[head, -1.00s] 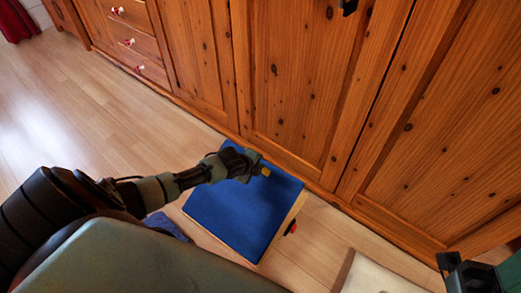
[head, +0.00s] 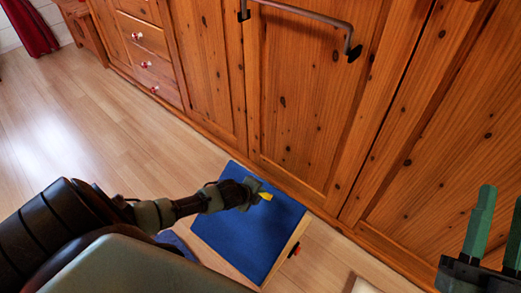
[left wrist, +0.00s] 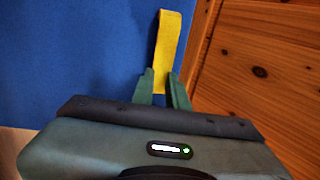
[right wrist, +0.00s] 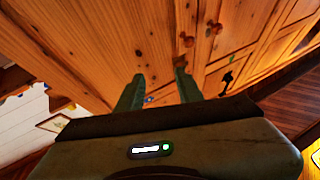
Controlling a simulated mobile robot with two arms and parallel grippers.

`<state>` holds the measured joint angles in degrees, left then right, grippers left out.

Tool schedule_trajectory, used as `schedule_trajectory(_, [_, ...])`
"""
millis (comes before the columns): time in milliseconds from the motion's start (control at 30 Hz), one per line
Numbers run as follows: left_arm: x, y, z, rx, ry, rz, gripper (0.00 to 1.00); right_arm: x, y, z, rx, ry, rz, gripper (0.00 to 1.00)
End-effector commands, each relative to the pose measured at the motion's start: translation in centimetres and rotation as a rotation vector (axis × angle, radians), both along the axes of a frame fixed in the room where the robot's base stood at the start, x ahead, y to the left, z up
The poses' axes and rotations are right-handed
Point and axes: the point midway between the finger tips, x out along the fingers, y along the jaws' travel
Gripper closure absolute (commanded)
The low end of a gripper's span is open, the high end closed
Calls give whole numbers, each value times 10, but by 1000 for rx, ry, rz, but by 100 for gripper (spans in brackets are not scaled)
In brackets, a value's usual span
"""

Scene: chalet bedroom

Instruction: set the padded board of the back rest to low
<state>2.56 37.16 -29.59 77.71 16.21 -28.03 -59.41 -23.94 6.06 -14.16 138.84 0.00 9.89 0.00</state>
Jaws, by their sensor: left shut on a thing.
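The padded board of the back rest (head: 240,235) is blue with a pale wooden edge. It is low in the middle of the head view, in front of the cabinet; its exact tilt is hard to tell. A yellow strap (head: 265,196) is at its far right part. My left gripper (head: 254,192) is shut on this strap; in the left wrist view the strap (left wrist: 167,45) stands up between the fingers (left wrist: 161,76), with blue padding (left wrist: 70,60) behind. My right gripper (head: 502,196) is at the right edge, raised and empty; its fingers (right wrist: 159,74) are apart in the right wrist view.
The knotty wooden cabinet (head: 290,110) with a dark handle (head: 305,14) stands close behind the board. A red knob (head: 295,249) is beside the board's right edge. A pale object (head: 370,286) lies at the bottom right. Open floor (head: 95,120) is at left.

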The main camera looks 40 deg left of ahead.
Motion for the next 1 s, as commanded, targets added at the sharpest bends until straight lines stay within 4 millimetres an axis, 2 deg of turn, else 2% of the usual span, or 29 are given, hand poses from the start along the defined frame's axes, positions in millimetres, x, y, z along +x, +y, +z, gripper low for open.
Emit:
schedule_trajectory(33, [-5,0,-3,2,12,1,100,3,0,-3,-7,26,-1,64])
schedule_trajectory(233, [-8,0,-3,2,15,1,100,8,0,-13,-24,80,-4,64])
schedule_trajectory(600, [-10,1,-5,3,19,1,100,9,1,-15,-25,87,-5,64])
schedule_trajectory(633, [-10,1,-5,3,20,1,83,9,1,-15,-25,87,-5,64])
schedule_trajectory(700, [-10,1,-5,3,19,1,64,9,1,-15,-25,87,-5,64])
schedule_trajectory(1000, [-6,1,-1,2,10,1,64,9,1,-15,-24,87,-4,64])
